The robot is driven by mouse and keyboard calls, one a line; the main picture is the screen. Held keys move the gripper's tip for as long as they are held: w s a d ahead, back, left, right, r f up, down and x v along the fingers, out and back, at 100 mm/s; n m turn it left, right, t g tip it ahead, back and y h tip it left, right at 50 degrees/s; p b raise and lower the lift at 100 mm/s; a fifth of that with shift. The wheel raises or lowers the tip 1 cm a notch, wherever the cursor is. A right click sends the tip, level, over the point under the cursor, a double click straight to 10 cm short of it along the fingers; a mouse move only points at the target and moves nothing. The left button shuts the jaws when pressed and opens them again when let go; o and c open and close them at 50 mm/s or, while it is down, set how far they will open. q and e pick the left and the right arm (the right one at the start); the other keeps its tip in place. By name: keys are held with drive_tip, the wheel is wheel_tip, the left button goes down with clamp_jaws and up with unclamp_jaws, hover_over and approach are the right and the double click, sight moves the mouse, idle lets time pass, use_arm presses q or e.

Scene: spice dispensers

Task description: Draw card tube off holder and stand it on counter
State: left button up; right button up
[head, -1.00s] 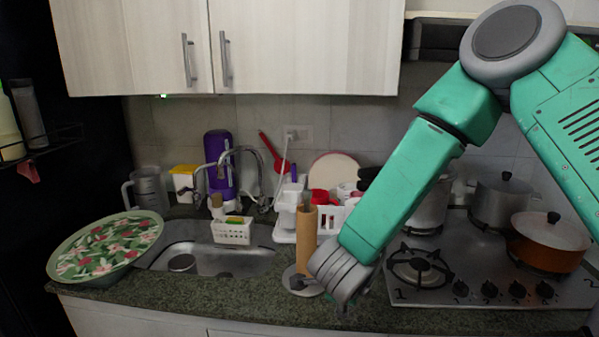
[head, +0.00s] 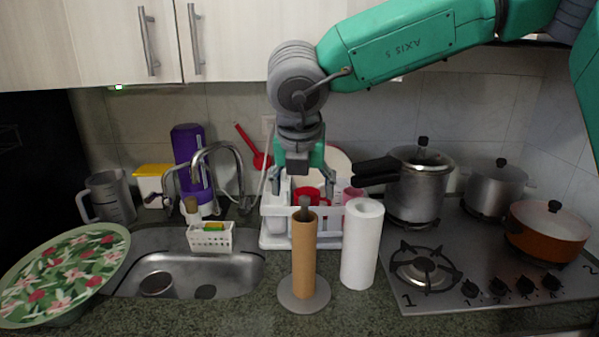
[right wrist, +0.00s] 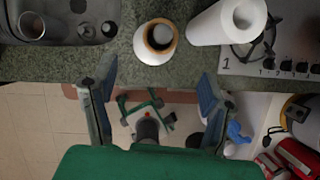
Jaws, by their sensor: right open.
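The brown card tube (head: 304,262) stands upright around the holder's post, whose grey tip (head: 304,204) shows above the tube's top. The holder's round grey base (head: 304,297) rests on the counter (head: 245,312). My right gripper (head: 300,188) is open, pointing down, with its fingers apart and empty. In the head view it appears just above the tube's top; contact is not visible. The right wrist view shows the open fingers (right wrist: 158,72), with the holder (right wrist: 155,57) and tube beyond them, seen from above. My left gripper is not in view.
A white paper roll (head: 362,245) stands close right of the tube. A white dish rack (head: 275,238) is behind. The stove (head: 445,285) with pots is at right. The sink (head: 215,270) and floral tray (head: 68,265) are at left.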

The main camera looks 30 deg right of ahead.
sight(304, 211)
drive_tip(key=x, duration=0.3)
drive_tip(key=w+x, duration=0.1)
drive_tip(key=x, duration=0.3)
drive_tip(key=shift+r, duration=0.2)
drive_tip(key=d+f, duration=0.1)
drive_tip(key=f, duration=0.2)
drive_tip(key=shift+w+d, duration=0.15)
drive_tip(key=shift+d, duration=0.2)
drive_tip(key=shift+w+f, duration=0.1)
drive_tip(key=shift+f, duration=0.1)
drive_tip(key=shift+w+a+f, duration=0.15)
drive_tip(key=shift+w+f, duration=0.05)
drive_tip(key=shift+w, duration=0.05)
drive_tip(key=shift+a, duration=0.25)
drive_tip(key=shift+s+r, duration=0.1)
drive_tip(key=c, duration=1.2)
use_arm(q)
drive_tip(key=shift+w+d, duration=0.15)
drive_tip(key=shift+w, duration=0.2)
use_arm(e)
drive_tip(key=shift+d, duration=0.2)
drive_tip(key=shift+c, duration=0.3)
